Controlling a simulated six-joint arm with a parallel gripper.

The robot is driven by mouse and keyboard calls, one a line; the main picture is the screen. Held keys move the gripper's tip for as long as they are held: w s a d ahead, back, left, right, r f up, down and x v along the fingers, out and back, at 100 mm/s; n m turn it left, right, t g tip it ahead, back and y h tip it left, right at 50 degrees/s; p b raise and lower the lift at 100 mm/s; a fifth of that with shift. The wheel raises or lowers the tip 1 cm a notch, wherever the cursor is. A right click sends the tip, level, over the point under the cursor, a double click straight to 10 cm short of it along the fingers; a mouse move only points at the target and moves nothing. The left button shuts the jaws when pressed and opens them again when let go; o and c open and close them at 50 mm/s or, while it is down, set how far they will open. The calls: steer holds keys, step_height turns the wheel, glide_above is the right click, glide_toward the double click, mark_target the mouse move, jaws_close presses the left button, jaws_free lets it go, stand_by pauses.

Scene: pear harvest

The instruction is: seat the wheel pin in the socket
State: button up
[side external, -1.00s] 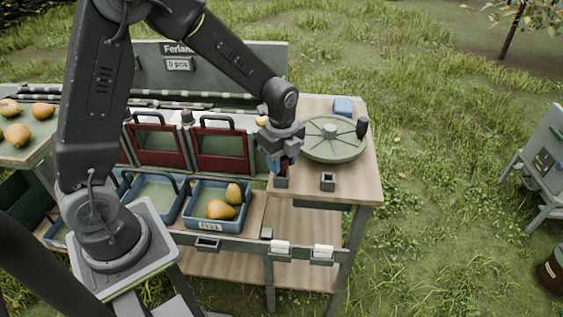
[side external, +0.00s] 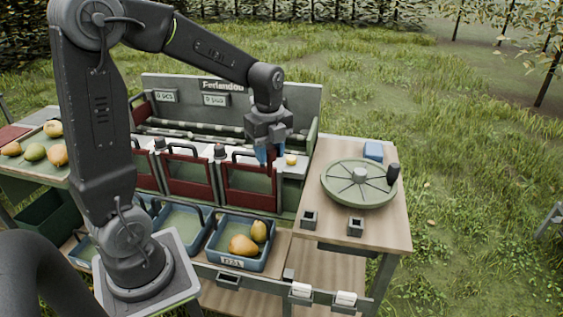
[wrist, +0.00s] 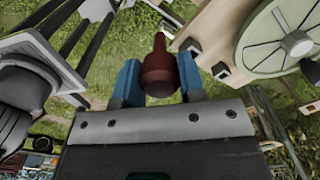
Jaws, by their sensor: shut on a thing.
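My gripper (side external: 268,157) is shut on a dark red pin (wrist: 160,68), which stands between its blue fingers in the wrist view. In the side view the pin is hard to make out. The gripper hangs raised in front of the back panel, left of the round green wheel (side external: 360,184). The wheel lies on the wooden table top with a pale hub and a dark knob. Two small dark square sockets, a left one (side external: 309,219) and a right one (side external: 355,226), stand at the table's front edge, apart from the pin. The wheel also shows in the wrist view (wrist: 290,42).
A blue block (side external: 373,150) lies behind the wheel. Red-framed gates (side external: 250,186) with dark handles stand below and left of my gripper. A blue crate (side external: 226,262) with pears is in front. The wooden table top (side external: 330,153) has bare room around the sockets.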

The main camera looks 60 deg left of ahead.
steer(key=w+d+f, duration=0.4)
steer(key=d, duration=0.4)
steer(key=shift+w+d, duration=0.2)
steer(key=shift+d, duration=0.2)
stand_by(0.9)
steer(key=w+d+f+m, duration=0.1)
steer(key=w+d+m, duration=0.1)
steer(key=w+d, duration=0.6)
steer(key=shift+w+d+f, duration=0.25)
steer(key=shift+w+d, duration=0.1)
steer(key=shift+d, duration=0.35)
steer(key=shift+f, duration=1.25)
stand_by(1.3)
steer(key=shift+f, duration=0.35)
steer(key=shift+f, duration=0.65)
steer(key=shift+f, duration=0.25)
